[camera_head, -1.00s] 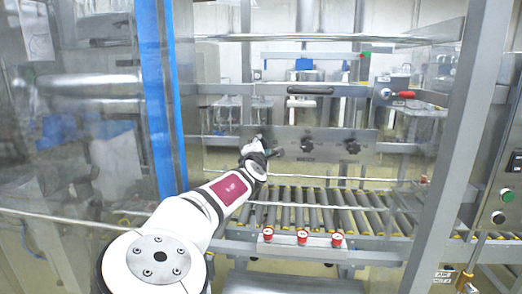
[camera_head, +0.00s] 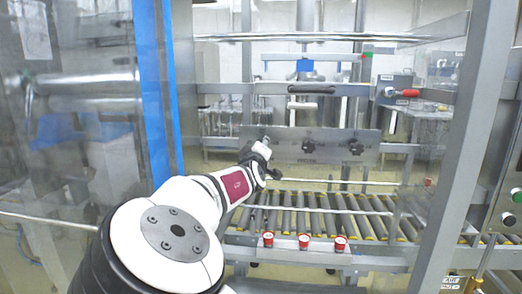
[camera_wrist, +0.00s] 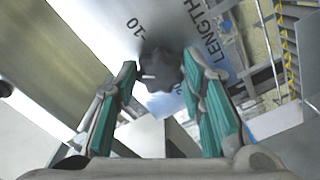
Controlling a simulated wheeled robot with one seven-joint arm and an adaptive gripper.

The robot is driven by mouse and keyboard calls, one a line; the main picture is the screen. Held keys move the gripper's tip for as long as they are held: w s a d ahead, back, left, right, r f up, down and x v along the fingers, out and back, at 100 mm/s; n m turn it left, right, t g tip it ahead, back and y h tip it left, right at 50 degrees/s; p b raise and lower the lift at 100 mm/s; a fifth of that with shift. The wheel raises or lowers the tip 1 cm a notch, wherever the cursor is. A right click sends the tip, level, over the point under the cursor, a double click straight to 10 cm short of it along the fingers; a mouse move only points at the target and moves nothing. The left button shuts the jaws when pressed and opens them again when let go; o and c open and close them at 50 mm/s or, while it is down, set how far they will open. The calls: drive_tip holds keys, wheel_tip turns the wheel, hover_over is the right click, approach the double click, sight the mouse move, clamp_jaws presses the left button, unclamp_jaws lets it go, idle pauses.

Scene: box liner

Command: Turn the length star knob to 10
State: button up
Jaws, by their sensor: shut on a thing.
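The black length star knob (camera_wrist: 160,70) sits on a grey metal panel, between my gripper's fingertips in the wrist view. A short pale mark on the knob points left in that view. The printed word LENGTH (camera_wrist: 205,38) and a scale figure 10 with a dash (camera_wrist: 136,26) show beside it. My gripper (camera_wrist: 158,84) is shut on the knob, with one green-padded finger on each side. In the head view my gripper (camera_head: 262,153) is at the left end of the panel (camera_head: 282,140) and hides most of this knob.
Two other black star knobs, a middle one (camera_head: 309,147) and a right one (camera_head: 355,147), are on the same panel. A roller conveyor (camera_head: 300,215) with several red buttons (camera_head: 304,241) lies below. A blue-edged frame post (camera_head: 158,100) stands left of my arm.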

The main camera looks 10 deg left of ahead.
drive_tip(key=m, duration=1.1)
drive_tip(key=shift+f, duration=0.2)
idle(0.4)
drive_tip(key=o, duration=1.1)
drive_tip(key=shift+o, duration=0.2)
drive_tip(key=shift+r, duration=0.1)
drive_tip(key=shift+s, duration=0.1)
drive_tip(key=s, duration=1.2)
drive_tip(key=shift+w, duration=0.1)
